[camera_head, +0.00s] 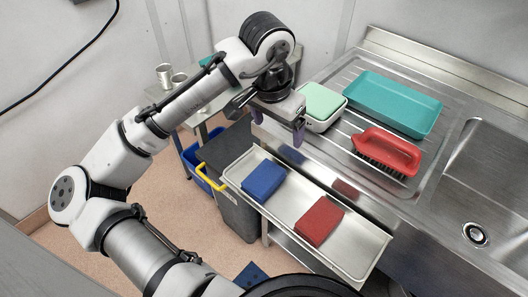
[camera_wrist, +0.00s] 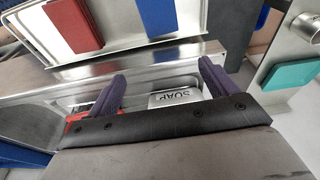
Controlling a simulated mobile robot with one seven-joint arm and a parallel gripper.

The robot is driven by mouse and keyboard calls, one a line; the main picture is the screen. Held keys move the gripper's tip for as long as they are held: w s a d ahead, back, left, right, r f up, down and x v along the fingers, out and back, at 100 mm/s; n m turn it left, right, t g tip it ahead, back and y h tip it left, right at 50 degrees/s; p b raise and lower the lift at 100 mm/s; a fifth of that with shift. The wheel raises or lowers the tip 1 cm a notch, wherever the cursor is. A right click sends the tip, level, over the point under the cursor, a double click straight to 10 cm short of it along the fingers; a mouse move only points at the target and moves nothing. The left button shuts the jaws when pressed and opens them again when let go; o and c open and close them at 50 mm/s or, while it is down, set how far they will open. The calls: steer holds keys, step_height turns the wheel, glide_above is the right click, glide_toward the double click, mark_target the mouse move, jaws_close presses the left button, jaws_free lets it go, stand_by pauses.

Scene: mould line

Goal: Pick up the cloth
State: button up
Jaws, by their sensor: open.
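Two flat, folded cloth-like pads lie in the long metal tray (camera_head: 352,262), one blue (camera_head: 264,180) and one red (camera_head: 319,221). I cannot tell which is the task's cloth. The blue pad (camera_wrist: 158,15) and the red pad (camera_wrist: 72,25) also show at the top of the wrist view. My gripper (camera_head: 278,125) is above the far end of the tray and sink edge, apart from both pads. Its purple fingers (camera_wrist: 162,75) are spread, with nothing held between them.
A white soap box with a green top (camera_head: 322,103), a teal tray (camera_head: 394,103) and a red brush (camera_head: 387,152) stand on the steel drainboard, right of my gripper. A sink basin (camera_head: 490,190) is at right. A grey bin (camera_head: 235,207) with a yellow handle stands left of the tray.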

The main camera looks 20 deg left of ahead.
steer(key=s+a+f+g, duration=0.2)
steer(key=s, duration=0.1)
glide_above(264, 176)
steer(key=shift+y, duration=0.3)
steer(key=f, duration=0.7)
steer(key=shift+s+f, duration=0.2)
steer(key=shift+f, duration=0.1)
steer(key=shift+w+f+p, duration=0.15)
steer(key=shift+f+p, duration=0.3)
steer(key=shift+f, duration=1.1)
steer(key=shift+w+f+p, duration=0.1)
steer(key=shift+f+p, duration=0.3)
steer(key=shift+f, duration=1.1)
steer(key=c, duration=1.1)
steer(key=shift+o, duration=0.2)
steer(key=shift+r, duration=0.1)
step_height(264, 176, up, 20)
steer(key=b, duration=0.1)
